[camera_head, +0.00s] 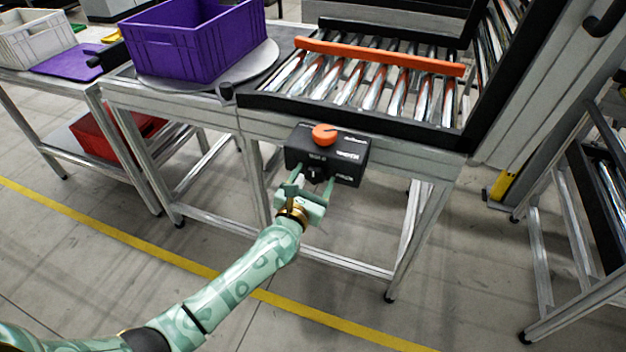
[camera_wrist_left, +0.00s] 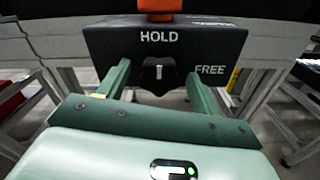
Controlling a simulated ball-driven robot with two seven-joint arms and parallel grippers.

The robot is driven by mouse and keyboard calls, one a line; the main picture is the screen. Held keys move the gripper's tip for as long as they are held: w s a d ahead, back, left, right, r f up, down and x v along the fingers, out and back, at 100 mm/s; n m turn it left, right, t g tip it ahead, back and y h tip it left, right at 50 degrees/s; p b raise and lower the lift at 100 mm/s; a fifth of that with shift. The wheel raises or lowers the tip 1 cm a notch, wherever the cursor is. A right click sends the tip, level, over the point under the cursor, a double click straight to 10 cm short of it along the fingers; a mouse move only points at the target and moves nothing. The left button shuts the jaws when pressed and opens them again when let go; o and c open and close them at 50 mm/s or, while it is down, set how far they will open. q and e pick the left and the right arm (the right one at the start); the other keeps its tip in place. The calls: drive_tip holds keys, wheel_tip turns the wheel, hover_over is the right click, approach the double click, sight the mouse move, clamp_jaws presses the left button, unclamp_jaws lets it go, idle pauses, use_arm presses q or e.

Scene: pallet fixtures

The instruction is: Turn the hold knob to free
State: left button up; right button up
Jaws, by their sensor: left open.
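The hold knob (camera_wrist_left: 158,78) is a small black knob with a white mark, on the front of a black control box (camera_wrist_left: 105,40). Its mark points up toward the word HOLD; the word FREE is to the right. In the head view the box (camera_head: 350,160) is fixed to the front of the conveyor frame, and the knob (camera_head: 311,174) is small there. My left gripper (camera_head: 315,176) is open in front of the box. In the left wrist view its fingers (camera_wrist_left: 157,73) stand on either side of the knob, apart from it. My right gripper is not in view.
An orange mushroom button (camera_head: 324,133) sits on top of the box. Above it is a roller conveyor with an orange bar (camera_head: 380,56). A purple crate (camera_head: 190,45) stands on a round plate at left. Metal frame legs stand below; the floor in front is clear.

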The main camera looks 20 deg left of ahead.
use_arm(q)
drive_tip(key=shift+c, duration=0.4)
drive_tip(key=c, duration=0.9)
